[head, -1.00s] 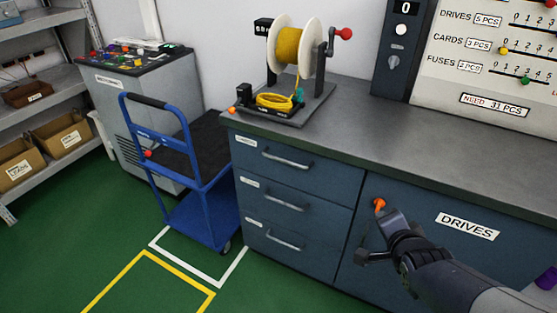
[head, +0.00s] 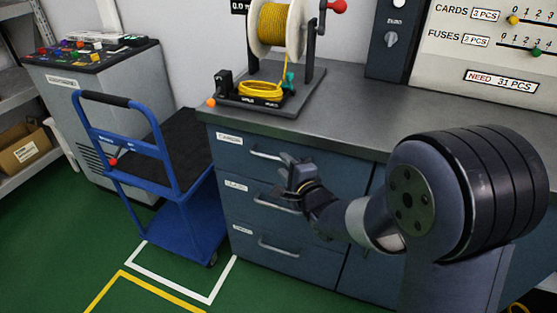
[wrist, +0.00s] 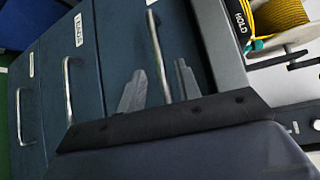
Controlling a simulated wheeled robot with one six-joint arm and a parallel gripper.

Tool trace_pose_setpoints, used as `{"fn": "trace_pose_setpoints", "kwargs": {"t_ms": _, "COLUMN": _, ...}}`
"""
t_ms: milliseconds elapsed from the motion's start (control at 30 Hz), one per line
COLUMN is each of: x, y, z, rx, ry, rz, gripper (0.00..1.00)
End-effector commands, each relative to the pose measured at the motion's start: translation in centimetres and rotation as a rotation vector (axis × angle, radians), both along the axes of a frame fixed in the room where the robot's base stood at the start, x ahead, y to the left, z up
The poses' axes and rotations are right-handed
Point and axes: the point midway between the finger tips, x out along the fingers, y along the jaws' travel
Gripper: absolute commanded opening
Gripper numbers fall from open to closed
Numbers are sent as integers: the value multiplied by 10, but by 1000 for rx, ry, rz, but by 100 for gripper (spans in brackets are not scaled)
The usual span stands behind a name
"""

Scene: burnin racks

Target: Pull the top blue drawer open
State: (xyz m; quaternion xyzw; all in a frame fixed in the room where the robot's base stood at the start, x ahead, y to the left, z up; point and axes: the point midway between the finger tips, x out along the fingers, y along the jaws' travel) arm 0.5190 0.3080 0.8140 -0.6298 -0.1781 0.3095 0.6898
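The top blue drawer (head: 238,158) is the highest of three in the cabinet and looks shut. Its metal bar handle (head: 264,154) shows at its left end in the head view; my gripper hides the right end. My gripper (head: 287,165) is in front of that right end. In the wrist view my gripper (wrist: 160,88) is open, with one finger on each side of the top handle (wrist: 156,50). The handle runs between the fingers in the picture. I cannot tell whether they touch it.
The middle drawer handle (head: 278,203) and bottom drawer handle (head: 279,248) sit below. The grey countertop (head: 345,118) overhangs the drawers and carries a yellow cable spool (head: 272,28). A blue cart (head: 185,215) stands close on the left. Green floor is free in front.

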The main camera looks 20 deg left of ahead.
Motion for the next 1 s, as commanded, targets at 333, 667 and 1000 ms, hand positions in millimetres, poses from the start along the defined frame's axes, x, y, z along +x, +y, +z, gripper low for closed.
{"fn": "trace_pose_setpoints", "kwargs": {"t_ms": 333, "x": 30, "y": 26, "z": -6, "rx": -2, "ry": 0, "rz": -1, "gripper": 32}}
{"fn": "trace_pose_setpoints", "kwargs": {"t_ms": 667, "x": 32, "y": 28, "z": -6, "rx": -2, "ry": 0, "rz": -1, "gripper": 32}}
{"fn": "trace_pose_setpoints", "kwargs": {"t_ms": 1000, "x": 32, "y": 28, "z": -6, "rx": -2, "ry": 0, "rz": -1, "gripper": 6}}
